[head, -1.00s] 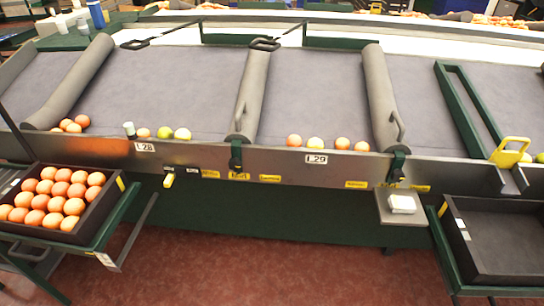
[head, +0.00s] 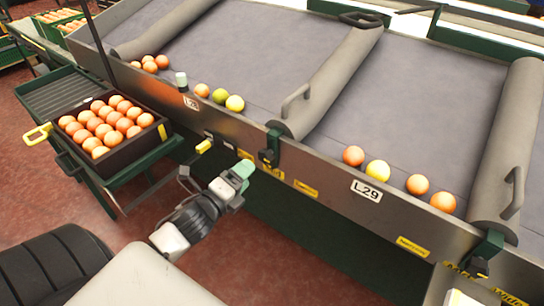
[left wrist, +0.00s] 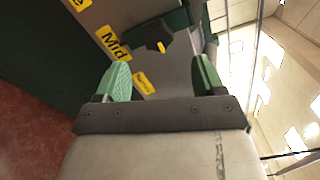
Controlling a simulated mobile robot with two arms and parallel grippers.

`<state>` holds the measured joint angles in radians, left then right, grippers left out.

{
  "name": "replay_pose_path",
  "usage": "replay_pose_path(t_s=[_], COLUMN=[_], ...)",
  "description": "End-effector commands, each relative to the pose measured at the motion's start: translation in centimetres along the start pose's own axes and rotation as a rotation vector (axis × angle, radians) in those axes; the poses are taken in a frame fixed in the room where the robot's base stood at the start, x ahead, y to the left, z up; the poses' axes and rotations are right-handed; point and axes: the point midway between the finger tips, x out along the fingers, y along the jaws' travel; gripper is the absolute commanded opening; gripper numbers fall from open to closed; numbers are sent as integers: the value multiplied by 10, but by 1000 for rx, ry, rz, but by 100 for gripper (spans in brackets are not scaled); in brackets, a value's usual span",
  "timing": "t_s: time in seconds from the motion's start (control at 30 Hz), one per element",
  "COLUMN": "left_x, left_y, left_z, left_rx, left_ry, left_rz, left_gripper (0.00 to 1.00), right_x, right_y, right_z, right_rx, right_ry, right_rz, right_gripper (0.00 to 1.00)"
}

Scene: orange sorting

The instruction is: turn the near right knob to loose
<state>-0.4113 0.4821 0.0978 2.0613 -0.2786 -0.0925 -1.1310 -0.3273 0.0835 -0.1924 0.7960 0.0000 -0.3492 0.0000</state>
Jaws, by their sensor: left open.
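A dark knob (head: 268,156) sits on a green bracket at the near end of the middle roller, on the belt's front rail. A second dark knob (head: 478,266) sits below the right roller. My left gripper (head: 240,174), with green fingertips, is open and empty in front of the rail, a little left of and below the first knob. In the left wrist view a black knob (left wrist: 155,36) with a yellow pointer lies beyond the open fingers (left wrist: 162,78), apart from them. Yellow labels, one reading "Mid" (left wrist: 114,43), are beside it. My right gripper is out of view.
A dark crate of oranges (head: 157,135) stands on a green stand at the left. Several fruits lie along the belt's front edge, some near the L29 plate (head: 366,191). Red floor (head: 270,270) is open in front.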

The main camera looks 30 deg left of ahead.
Motion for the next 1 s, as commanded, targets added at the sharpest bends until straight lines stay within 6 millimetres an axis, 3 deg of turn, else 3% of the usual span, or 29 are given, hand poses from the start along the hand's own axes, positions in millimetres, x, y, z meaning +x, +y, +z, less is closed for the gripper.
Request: replay_pose_path(t_s=[0.2,0.4,0.83,0.87,1.0], left_x=[43,71,82,82,82], left_y=[-1,0,1,1,1], left_z=[1,0,0,0,0], left_rx=[-2,-3,-4,-4,-4], left_ry=[-2,-1,0,0,0], left_rz=[-3,0,2,2,2], left_gripper=[69,69,69,68,46], right_x=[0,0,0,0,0], right_y=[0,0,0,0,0], right_z=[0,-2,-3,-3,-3], right_rx=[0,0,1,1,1], right_ry=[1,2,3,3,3], right_rz=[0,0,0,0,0], right_gripper=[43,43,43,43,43])
